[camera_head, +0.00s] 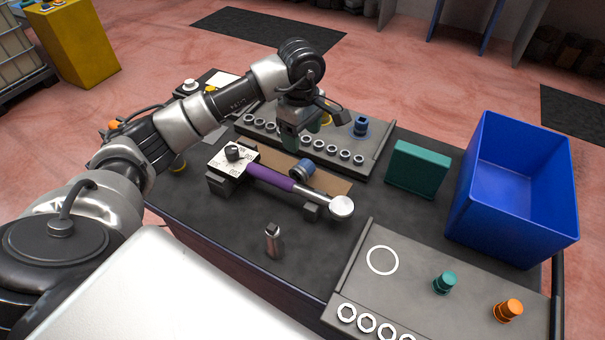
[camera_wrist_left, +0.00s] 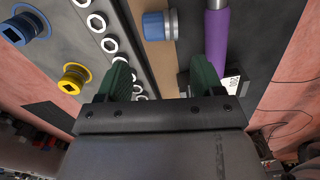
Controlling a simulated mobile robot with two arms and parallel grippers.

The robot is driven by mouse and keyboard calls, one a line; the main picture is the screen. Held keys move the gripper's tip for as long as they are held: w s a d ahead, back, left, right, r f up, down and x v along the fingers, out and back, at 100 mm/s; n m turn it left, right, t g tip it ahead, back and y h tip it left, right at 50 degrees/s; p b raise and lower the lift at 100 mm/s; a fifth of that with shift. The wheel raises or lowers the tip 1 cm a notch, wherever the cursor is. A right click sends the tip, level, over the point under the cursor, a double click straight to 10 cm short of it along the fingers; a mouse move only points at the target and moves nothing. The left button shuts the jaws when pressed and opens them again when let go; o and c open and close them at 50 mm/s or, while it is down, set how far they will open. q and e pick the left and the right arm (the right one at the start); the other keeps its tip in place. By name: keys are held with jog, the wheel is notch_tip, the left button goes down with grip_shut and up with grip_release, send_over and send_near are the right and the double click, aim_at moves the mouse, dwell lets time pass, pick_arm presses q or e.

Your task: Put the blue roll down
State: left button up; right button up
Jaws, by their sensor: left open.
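A blue roll (camera_head: 303,169) with a grey end lies on a brown strip beside the purple-handled tool. It also shows in the left wrist view (camera_wrist_left: 155,26), ahead of the fingertips and apart from them. My left gripper (camera_head: 303,131) is above the table, near the back tray. Its two green fingers (camera_wrist_left: 162,78) are spread, with nothing between them. A second blue piece (camera_head: 361,126), with a hollow socket, stands on the back tray; it also shows in the left wrist view (camera_wrist_left: 24,27). My right gripper is not in view.
The back tray (camera_head: 375,155) holds a row of metal nuts. A purple-handled tool (camera_head: 270,178) rests on supports. A green block (camera_head: 418,168) and a blue bin (camera_head: 500,222) stand right. The front tray (camera_head: 405,275) carries green and orange pieces. Some dark tabletop is clear.

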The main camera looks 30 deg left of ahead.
aim_at(300, 163)
pick_arm(q)
jog(key=shift+f, duration=0.55)
notch_tip(300, 163, down, 4)
jog(key=shift+s+f+p, duration=0.1)
jog(key=shift+p, duration=0.5)
jog(key=f+p, duration=0.1)
jog(key=f, duration=0.3)
jog(key=shift+a+p, duration=0.2)
jog(key=shift+p, duration=0.15)
jog(key=shift+f, duration=0.65)
jog(key=c, duration=0.8)
jog(key=shift+r, duration=0.1)
jog(key=shift+c, duration=0.2)
